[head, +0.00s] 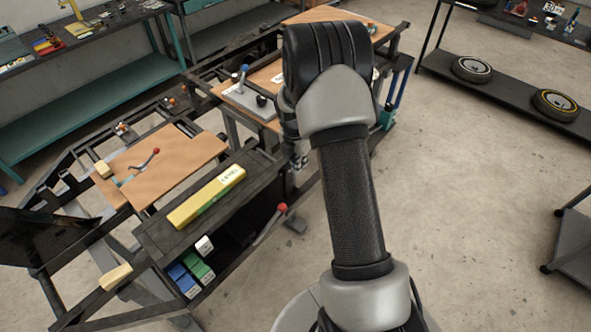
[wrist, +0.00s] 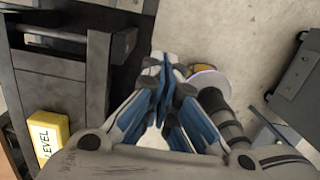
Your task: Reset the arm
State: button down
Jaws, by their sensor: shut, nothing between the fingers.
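My arm rises through the middle of the head view and bends over at the top. Most of my gripper (head: 299,160) is hidden behind the arm; a small part shows beside the dark shelf frame. In the wrist view my gripper (wrist: 165,72) has its blue-lined fingers together, with nothing between them. It hangs over the floor to the right of the dark frame.
A yellow level (head: 207,197) lies on the dark shelf (head: 160,236); its end shows in the wrist view (wrist: 50,138). A wooden board (head: 170,165) holds a red-knobbed lever (head: 146,160). Wheels (head: 472,69) rest on a rack at right. Floor (head: 470,200) is clear.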

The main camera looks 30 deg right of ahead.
jog(key=shift+a, duration=0.1)
dwell(0.4)
jog(key=s+a+r+m+t+b, duration=0.1)
jog(key=s+a+r+m+b, duration=0.35)
jog(key=r, duration=0.25)
jog(key=s+a+r+m+t+b, duration=0.1)
jog(key=s+a+r+m+b, duration=0.35)
jog(key=a+r, duration=0.2)
jog(key=s+a+m+b, duration=0.2)
jog(key=s+a+m, duration=0.1)
jog(key=s, duration=0.3)
jog(key=s+a+m+t+y+b, duration=0.1)
jog(key=s+a+m+b, duration=0.1)
jog(key=s+m, duration=0.3)
jog(key=s+a+f+m+t+b, duration=0.1)
jog(key=s+a+m+b, duration=0.2)
jog(key=s, duration=0.5)
jog(key=shift+a+m+b, duration=0.3)
jog(key=shift+m+b, duration=0.05)
jog(key=shift+m, duration=0.45)
jog(key=shift+s, duration=0.1)
